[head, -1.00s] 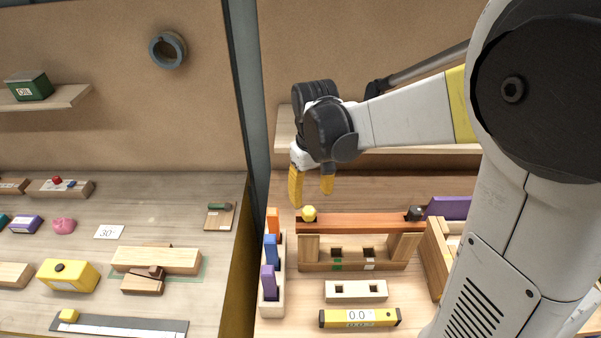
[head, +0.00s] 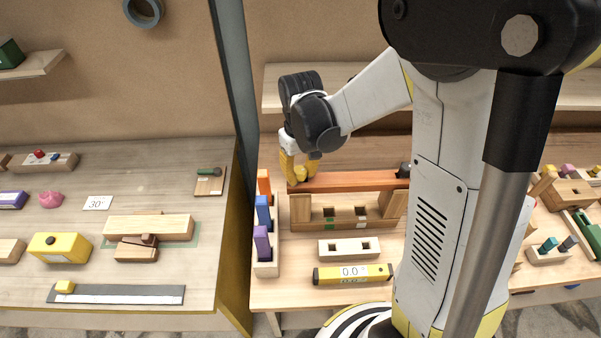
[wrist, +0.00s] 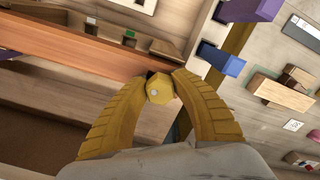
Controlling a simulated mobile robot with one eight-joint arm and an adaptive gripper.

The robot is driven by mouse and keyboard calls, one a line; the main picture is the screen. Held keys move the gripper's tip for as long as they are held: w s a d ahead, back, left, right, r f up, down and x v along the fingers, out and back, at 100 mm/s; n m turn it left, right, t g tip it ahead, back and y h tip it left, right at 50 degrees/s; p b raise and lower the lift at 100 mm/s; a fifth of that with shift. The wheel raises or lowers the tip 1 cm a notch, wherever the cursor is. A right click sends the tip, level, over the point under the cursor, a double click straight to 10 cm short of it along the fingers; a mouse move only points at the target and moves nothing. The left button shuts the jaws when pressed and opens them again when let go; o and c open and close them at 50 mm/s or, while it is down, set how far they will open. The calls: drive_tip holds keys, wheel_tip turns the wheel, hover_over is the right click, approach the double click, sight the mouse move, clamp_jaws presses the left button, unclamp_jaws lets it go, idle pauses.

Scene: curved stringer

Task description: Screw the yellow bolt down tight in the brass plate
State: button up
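The yellow bolt (wrist: 160,92) has a faceted head with a pale dot at its middle. It sits at the left end of a long reddish-brown beam (head: 352,181). My gripper (head: 300,176) points down over that end. In the wrist view its two yellow ribbed fingers (wrist: 162,85) close on the bolt head from both sides and appear to touch it. In the head view the bolt (head: 300,173) is partly covered by the fingers. The shank is hidden, and I cannot make out a brass plate under the head.
A rack with orange, blue and purple blocks (head: 262,240) stands close left of the beam's end. A two-hole pale block (head: 349,248) and a yellow level (head: 352,274) lie in front. A grey post (head: 234,90) rises at left. A black knob (head: 404,170) is on the beam's right end.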

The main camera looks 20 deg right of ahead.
clamp_jaws()
drive_tip(key=shift+f+m+b, duration=0.15)
drive_tip(key=shift+m+b, duration=0.25)
drive_tip(key=shift+m, duration=0.7)
drive_tip(key=m+b, duration=0.1)
drive_tip(key=m, duration=0.3)
drive_tip(key=shift+a+f+m, duration=0.1)
drive_tip(key=shift+f+m, duration=0.05)
drive_tip(key=shift+m, duration=0.75)
drive_tip(key=m+b, duration=0.1)
drive_tip(key=m, duration=0.2)
drive_tip(key=shift+f, duration=0.15)
drive_tip(key=m, duration=0.3)
drive_tip(key=shift+a+f+b, duration=0.1)
drive_tip(key=shift+b, duration=0.25)
drive_tip(key=shift+m, duration=1)
